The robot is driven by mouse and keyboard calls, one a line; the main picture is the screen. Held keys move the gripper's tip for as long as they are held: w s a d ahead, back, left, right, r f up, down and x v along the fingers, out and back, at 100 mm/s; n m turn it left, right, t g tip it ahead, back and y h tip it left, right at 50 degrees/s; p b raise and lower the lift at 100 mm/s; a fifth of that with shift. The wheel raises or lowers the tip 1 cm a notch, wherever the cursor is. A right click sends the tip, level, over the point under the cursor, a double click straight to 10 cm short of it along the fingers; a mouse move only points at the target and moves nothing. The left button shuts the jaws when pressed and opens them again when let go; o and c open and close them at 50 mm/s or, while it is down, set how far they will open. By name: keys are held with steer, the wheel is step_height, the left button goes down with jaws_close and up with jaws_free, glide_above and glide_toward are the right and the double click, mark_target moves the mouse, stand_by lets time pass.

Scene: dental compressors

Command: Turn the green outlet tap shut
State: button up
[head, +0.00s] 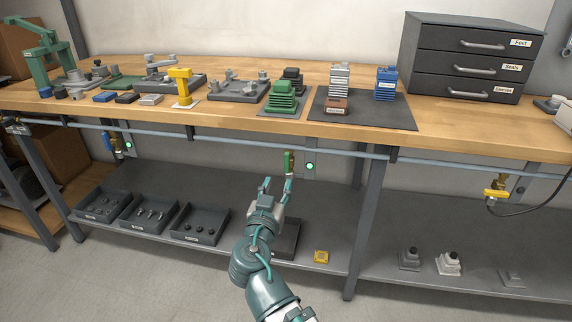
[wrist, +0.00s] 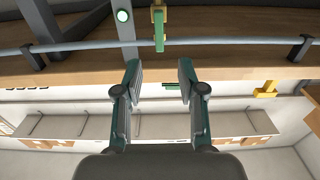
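The green outlet tap (head: 288,161) is under the bench's front edge, right of centre in the head view. Its green handle stands upright in the picture, with brass fittings beside it. In the wrist view the green handle (wrist: 159,30) is at the top centre and runs across the direction of the pale blue pipe. My gripper (head: 276,186) is just below and left of the tap in the head view. In the wrist view my gripper (wrist: 158,72) has its two fingers apart with nothing between them. The handle lies beyond the fingertips, roughly in line with the gap, and looks untouched.
The pale blue pipe (head: 230,138) runs along the bench front. A lit green lamp (head: 310,166) is right of the tap. A blue tap (head: 109,142) is far left and a yellow tap (head: 496,193) far right. Dark trays (head: 201,224) and a yellow block (head: 321,257) are on the lower shelf.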

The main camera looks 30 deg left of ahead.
mark_target(286, 163)
steer(key=b+x, duration=0.1)
steer(key=x, duration=0.9)
steer(key=shift+w+a+f+b, duration=0.1)
steer(key=shift+w+b, duration=0.2)
steer(key=shift+w, duration=0.05)
jaws_close()
